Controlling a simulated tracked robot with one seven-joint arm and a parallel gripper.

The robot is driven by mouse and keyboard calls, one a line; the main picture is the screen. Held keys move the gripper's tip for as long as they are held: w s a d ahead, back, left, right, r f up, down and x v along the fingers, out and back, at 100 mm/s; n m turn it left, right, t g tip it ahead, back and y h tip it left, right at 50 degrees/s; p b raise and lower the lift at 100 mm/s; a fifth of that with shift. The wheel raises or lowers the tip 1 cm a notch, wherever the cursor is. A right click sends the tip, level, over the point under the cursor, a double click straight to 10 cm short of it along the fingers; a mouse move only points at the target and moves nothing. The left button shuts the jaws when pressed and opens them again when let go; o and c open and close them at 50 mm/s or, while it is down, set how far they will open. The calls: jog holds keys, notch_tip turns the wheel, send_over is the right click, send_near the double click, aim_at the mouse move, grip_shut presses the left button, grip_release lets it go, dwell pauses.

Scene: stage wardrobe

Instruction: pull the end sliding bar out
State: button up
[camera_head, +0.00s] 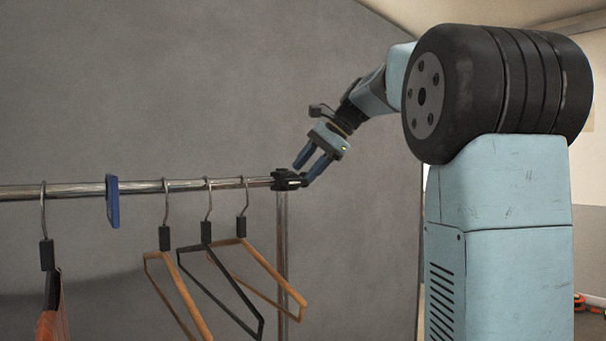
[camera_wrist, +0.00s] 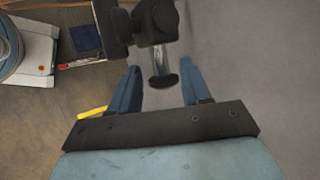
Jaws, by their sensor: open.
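A chrome rail (camera_head: 75,190) runs across the left of the head view and ends in a black fitting (camera_head: 288,180) on an upright post (camera_head: 282,235). In the wrist view, the black fitting (camera_wrist: 155,22) is at the top. A short chrome end bar (camera_wrist: 159,62) with a dark cap (camera_wrist: 163,82) points from it toward my gripper. My gripper (camera_head: 302,173) is open at the rail's right end. In the wrist view, the bar's end lies between the two blue fingers (camera_wrist: 160,70), with a gap on each side. Contact is not visible.
Several hangers (camera_head: 175,275) hang left of the fitting, with a blue divider (camera_head: 113,200) on the rail and an orange garment (camera_head: 52,318) at far left. A white and blue machine (camera_wrist: 30,55) stands on the floor in the wrist view. A grey backdrop (camera_head: 180,80) is behind.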

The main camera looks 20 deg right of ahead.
jog(key=shift+x, duration=1.05)
jog(key=shift+c, duration=0.2)
grip_shut()
